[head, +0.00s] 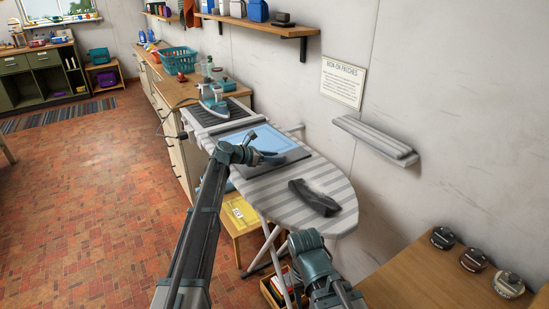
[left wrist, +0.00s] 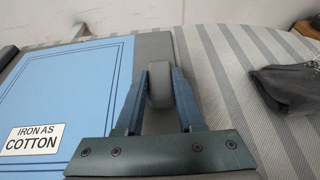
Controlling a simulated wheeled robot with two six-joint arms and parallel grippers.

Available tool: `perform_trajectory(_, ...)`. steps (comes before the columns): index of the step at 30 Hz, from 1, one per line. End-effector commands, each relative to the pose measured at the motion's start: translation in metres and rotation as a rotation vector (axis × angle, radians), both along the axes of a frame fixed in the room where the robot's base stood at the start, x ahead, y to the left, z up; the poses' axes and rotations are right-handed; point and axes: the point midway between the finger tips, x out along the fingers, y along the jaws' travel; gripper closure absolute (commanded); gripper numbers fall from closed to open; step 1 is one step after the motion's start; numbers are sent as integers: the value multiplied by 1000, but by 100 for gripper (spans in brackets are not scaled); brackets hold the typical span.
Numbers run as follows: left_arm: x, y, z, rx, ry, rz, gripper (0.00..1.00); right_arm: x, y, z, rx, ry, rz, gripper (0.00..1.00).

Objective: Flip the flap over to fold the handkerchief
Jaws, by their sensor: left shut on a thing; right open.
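A light blue handkerchief (head: 250,137) with darker border lines lies flat on a dark grey board on the ironing board. In the left wrist view the handkerchief (left wrist: 75,90) fills the left side, and the grey flap (left wrist: 153,47) shows as a strip along its right edge. My left gripper (head: 272,158) is at the near edge of this board; in the left wrist view its fingers (left wrist: 160,88) are shut on a rounded grey tab (left wrist: 160,86) at the flap's edge. My right gripper (head: 306,243) is low in the head view, apart from the cloth and open; its fingertips are hard to make out.
The striped ironing board (head: 270,193) carries a crumpled dark cloth (head: 314,198) near its rounded end. An iron (head: 214,101) stands at its far end. A wall shelf (head: 378,138) is to the right, and a wooden table (head: 430,275) at lower right.

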Motion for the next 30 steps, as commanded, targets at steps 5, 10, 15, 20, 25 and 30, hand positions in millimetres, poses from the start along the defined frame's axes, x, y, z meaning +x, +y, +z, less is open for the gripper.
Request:
perform_trajectory(5,0,0,0,0,0,0,100,0,0,0,0,0,0,50)
perform_trajectory(10,0,0,0,0,0,0,100,0,0,0,0,0,0,50)
perform_trajectory(15,0,0,0,0,0,0,100,0,0,0,0,0,0,50)
perform_trajectory(20,0,0,0,0,0,0,100,0,0,0,0,0,0,50)
perform_trajectory(25,1,1,4,-9,12,0,100,0,0,4,0,0,0,50)
perform_trajectory(30,4,2,18,-50,69,1,100,0,0,18,0,0,0,50)
